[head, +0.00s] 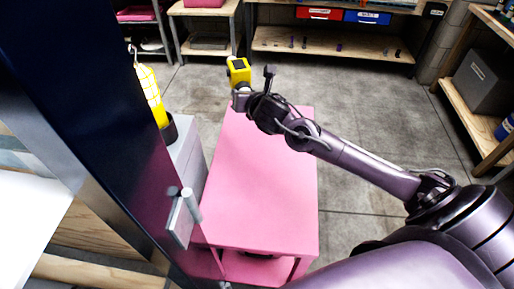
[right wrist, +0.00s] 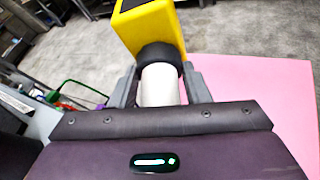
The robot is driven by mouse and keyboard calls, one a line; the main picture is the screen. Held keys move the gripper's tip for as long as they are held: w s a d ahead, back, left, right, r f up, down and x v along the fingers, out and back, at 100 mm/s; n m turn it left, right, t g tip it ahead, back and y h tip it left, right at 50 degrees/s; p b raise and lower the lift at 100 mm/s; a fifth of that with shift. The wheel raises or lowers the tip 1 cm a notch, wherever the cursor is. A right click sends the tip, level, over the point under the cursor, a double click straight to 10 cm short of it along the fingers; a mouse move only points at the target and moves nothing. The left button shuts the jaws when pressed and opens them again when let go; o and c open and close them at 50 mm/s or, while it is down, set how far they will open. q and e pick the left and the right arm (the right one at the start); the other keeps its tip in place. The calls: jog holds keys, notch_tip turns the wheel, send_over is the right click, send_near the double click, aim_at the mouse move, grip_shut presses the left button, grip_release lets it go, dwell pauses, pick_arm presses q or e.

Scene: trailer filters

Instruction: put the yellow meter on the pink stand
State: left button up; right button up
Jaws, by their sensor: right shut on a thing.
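The yellow meter (head: 238,71) has a dark display face and is at the far left end of the pink stand (head: 262,190) in the head view. My right gripper (head: 240,97) is shut on the meter's pale lower part, below a black collar. The right wrist view shows the yellow meter (right wrist: 150,28) at the top, upright between the fingers of the right gripper (right wrist: 160,88). The pink stand (right wrist: 260,95) spreads out to the right there. I cannot tell whether the meter touches the stand. My left gripper is not in view.
A grey cabinet (head: 187,150) stands left of the pink stand, with a yellow caged lamp (head: 150,95) at its back. A dark door-like panel (head: 100,100) fills the left. Wooden shelves (head: 330,42) stand at the back. The stand's top is clear.

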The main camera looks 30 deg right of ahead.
send_over(248, 146)
notch_tip(248, 146, down, 15)
jog(key=shift+w+r, duration=0.1)
jog(key=shift+r, duration=0.1)
jog(key=shift+f+b, duration=0.3)
jog(key=shift+f, duration=1.6)
jog(key=shift+f, duration=0.1)
jog(key=o, duration=1.2)
jog(key=shift+f, duration=0.1)
jog(key=shift+o, duration=0.2)
jog(key=shift+a+r, duration=0.1)
jog(key=shift+r, duration=0.15)
jog(key=v, duration=1.2)
jog(key=shift+f+p, duration=0.1)
jog(key=shift+p, duration=0.25)
